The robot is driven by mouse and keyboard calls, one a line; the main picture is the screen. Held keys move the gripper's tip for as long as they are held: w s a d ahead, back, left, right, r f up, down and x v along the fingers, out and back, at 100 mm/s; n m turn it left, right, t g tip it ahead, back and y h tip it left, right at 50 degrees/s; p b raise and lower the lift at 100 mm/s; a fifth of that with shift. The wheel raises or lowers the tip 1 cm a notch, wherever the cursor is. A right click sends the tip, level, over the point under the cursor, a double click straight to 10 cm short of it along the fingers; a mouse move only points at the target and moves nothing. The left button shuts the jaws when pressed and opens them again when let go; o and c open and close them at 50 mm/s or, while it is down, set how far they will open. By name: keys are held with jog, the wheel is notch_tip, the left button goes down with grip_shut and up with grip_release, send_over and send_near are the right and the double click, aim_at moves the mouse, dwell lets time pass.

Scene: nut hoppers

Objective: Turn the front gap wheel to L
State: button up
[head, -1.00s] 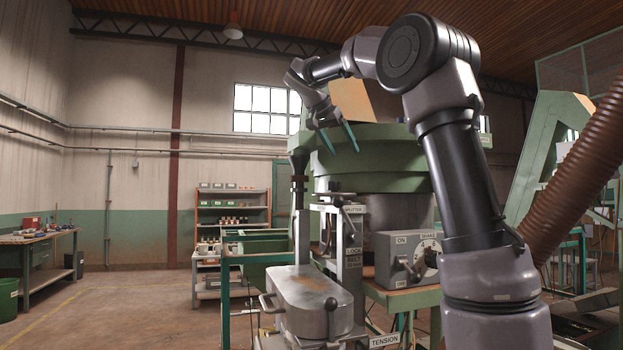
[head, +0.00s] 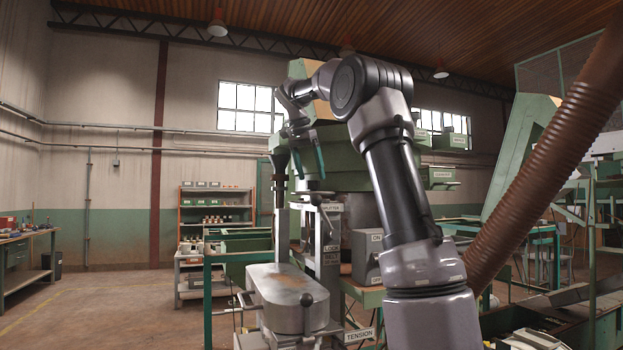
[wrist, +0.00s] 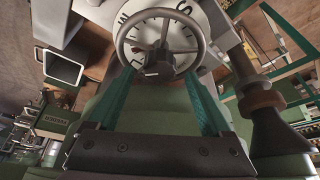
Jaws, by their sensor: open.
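In the wrist view a dark round handwheel (wrist: 121,35) stands in front of a white dial (wrist: 185,28) with black letters. I cannot tell which letter the wheel points at. My gripper (wrist: 160,74) is open, its two teal fingers reaching toward the wheel's lower rim, one on each side. I cannot tell whether they touch it. In the head view my gripper (head: 309,166) is by the green hopper; the wheel cannot be made out there.
A dark funnel-shaped part (wrist: 277,125) on a post is close at the right in the wrist view. The head view shows a grey rounded casting (head: 285,295) below, a TENSION label (head: 358,335), and a brown ribbed hose (head: 545,150) at the right. Open floor lies at the left.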

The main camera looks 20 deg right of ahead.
jog(key=shift+x, duration=1.05)
grip_shut()
jog(key=shift+d+n, duration=0.1)
jog(key=shift+n, duration=0.2)
jog(key=shift+s+d+n+t+y, duration=0.1)
jog(key=shift+n+t+y, duration=0.3)
jog(key=shift+n, duration=0.95)
jog(key=shift+n+t+y, duration=0.4)
jog(key=shift+n, duration=0.95)
